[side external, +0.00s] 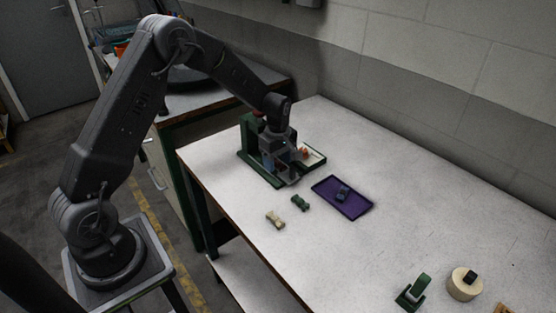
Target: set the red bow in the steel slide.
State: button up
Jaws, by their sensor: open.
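My gripper (286,177) points down at the front of the green press (248,135), with its jaws open. A small red piece (304,152), which looks like the red bow, shows just right of my gripper, over a pale pad with a green edge (316,160). It is too small to tell whether it lies on the pad or touches my gripper. The steel slide cannot be made out; my gripper and wrist cover much of the press.
A green bow (300,202) and a cream bow (275,218) lie on the white table (420,195). A purple tray (358,211) holds a dark blue bow (342,193). A green tool (414,291) and a pale round block (464,284) stand front right. The table's middle right is clear.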

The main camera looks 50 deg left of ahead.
jog(key=shift+r, duration=0.1)
notch_tip(320, 180, up, 13)
jog(key=s+d+r+m+t, duration=0.2)
jog(key=s+d+r+m, duration=0.55)
jog(key=s+r, duration=0.3)
jog(key=s+d+m+t, duration=0.3)
jog(key=s+m, duration=0.7)
jog(key=s, duration=0.6)
jog(key=shift+d+f+t, duration=0.2)
jog(key=shift+d+t, duration=0.1)
jog(key=shift+d, duration=0.25)
jog(key=shift+m, duration=0.25)
jog(key=shift+c, duration=0.2)
